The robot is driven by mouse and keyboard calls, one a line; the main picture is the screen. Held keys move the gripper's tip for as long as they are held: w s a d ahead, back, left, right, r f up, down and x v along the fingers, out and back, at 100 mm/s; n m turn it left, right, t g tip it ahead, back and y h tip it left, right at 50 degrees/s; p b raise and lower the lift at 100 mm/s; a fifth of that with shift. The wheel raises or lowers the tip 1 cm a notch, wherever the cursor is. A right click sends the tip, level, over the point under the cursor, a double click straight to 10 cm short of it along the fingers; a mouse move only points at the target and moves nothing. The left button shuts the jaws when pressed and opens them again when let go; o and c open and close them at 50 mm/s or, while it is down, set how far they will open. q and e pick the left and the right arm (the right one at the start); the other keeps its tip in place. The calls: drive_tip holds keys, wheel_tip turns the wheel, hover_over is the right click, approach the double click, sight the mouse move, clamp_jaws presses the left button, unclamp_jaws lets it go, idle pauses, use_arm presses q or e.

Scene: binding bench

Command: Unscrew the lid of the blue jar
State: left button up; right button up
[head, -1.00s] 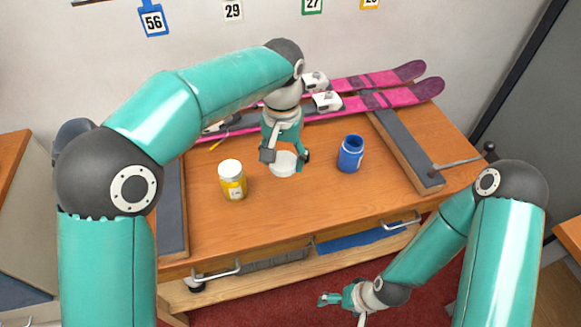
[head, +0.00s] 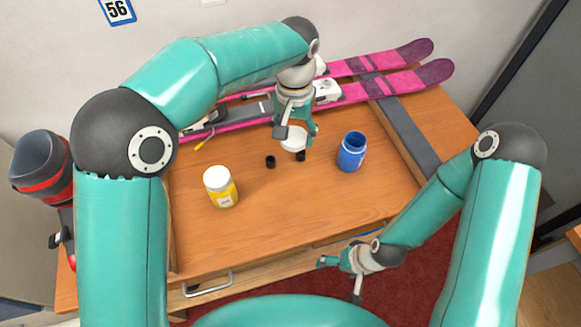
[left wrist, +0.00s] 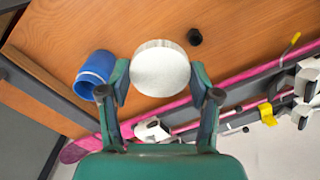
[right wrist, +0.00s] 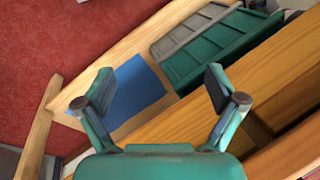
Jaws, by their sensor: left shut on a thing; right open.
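The blue jar (head: 350,152) stands upright on the wooden bench, with its mouth open and no lid on it. It also shows in the left wrist view (left wrist: 96,72). My left gripper (head: 297,141) is shut on a round white lid (left wrist: 160,70), one finger on each side of its rim, to the left of the blue jar and apart from it. My right gripper (head: 338,281) is open and empty, low in front of the bench's front edge; its fingers are spread in the right wrist view.
A yellow jar (head: 221,188) with a white lid stands at the left. Two small black pieces (head: 270,161) (head: 300,155) lie near the held lid. Pink skis (head: 405,77) lie along the back. A grey-topped rail (head: 405,135) runs at the right. The front middle is clear.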

use_arm(q)
drive_tip(key=p, duration=0.1)
hover_over(292, 178)
wheel_tip(292, 178, down, 12)
drive_tip(key=shift+f+p, duration=0.4)
drive_tip(key=shift+f, duration=1.8)
drive_tip(key=o, duration=1.3)
wheel_tip(292, 178, up, 12)
drive_tip(key=shift+r+b, duration=0.1)
drive_tip(key=shift+b, duration=0.95)
